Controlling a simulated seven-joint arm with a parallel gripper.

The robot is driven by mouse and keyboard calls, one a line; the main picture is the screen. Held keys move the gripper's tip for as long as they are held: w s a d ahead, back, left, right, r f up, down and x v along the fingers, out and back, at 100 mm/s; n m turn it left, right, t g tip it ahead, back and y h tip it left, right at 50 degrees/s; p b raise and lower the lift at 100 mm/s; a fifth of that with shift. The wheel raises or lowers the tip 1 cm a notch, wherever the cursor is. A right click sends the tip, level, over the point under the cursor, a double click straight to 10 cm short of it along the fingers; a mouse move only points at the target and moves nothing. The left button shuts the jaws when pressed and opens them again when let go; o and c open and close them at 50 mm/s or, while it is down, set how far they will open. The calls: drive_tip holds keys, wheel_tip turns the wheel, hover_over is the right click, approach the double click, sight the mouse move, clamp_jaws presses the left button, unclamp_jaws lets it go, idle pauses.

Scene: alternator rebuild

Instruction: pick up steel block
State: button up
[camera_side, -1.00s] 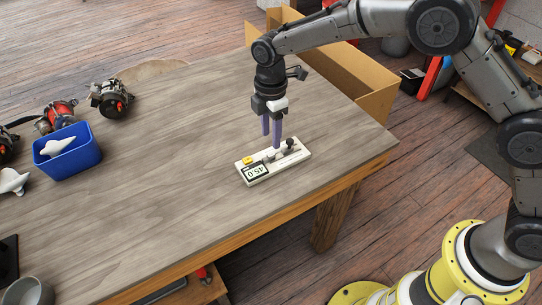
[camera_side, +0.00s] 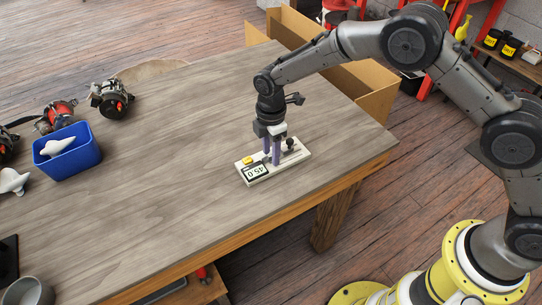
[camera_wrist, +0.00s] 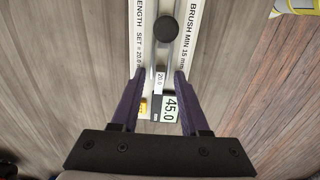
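A white gauge fixture (camera_side: 292,160) lies on the table, with a display reading 45.0 (camera_side: 256,172) and a dark round knob (camera_side: 290,143). It also shows in the wrist view, with its display (camera_wrist: 171,108) and knob (camera_wrist: 166,31). A small grey piece marked 20.0 (camera_wrist: 159,82), apparently the steel block, sits on the fixture's middle line. My gripper (camera_side: 271,159) is low over the fixture, pointing down. In the wrist view its purple fingers (camera_wrist: 160,74) are apart, one on each side of the marked piece, with gaps visible. In the side view the fingers largely hide the piece.
A blue bin (camera_side: 84,163) with a white piece (camera_side: 57,146) stands at left. Alternator parts (camera_side: 110,97) lie behind it. A grey cup (camera_side: 28,291) is at the front left. A cardboard box (camera_side: 376,92) stands beyond the table's right edge. The table's middle is clear.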

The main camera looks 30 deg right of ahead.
clamp_jaws()
drive_tip(key=shift+r, duration=0.15)
